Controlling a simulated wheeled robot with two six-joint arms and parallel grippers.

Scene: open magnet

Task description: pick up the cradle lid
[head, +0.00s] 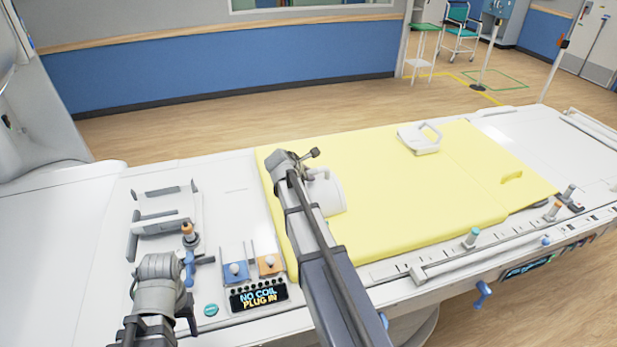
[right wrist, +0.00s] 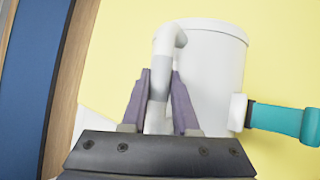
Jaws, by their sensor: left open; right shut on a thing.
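My right gripper (right wrist: 160,80) is shut on the pale handle of a white curved shell, which I take to be the cradle lid (right wrist: 215,70). In the head view the lid (head: 332,192) is at the left part of the yellow pad, partly hidden by my right arm. I cannot tell whether it rests on the pad or is just above it. A second white piece with a loop handle (head: 421,139) lies at the pad's far edge. My left gripper (head: 207,261) is open and empty over the table's left part, near an orange-capped post (head: 188,232).
The yellow pad (head: 390,195) covers the middle of the white table and is mostly clear. A teal part (right wrist: 275,118) adjoins the lid's right side. Blue and orange sockets (head: 236,270) and a "NO COIL PLUG IN" display (head: 258,298) are at the front.

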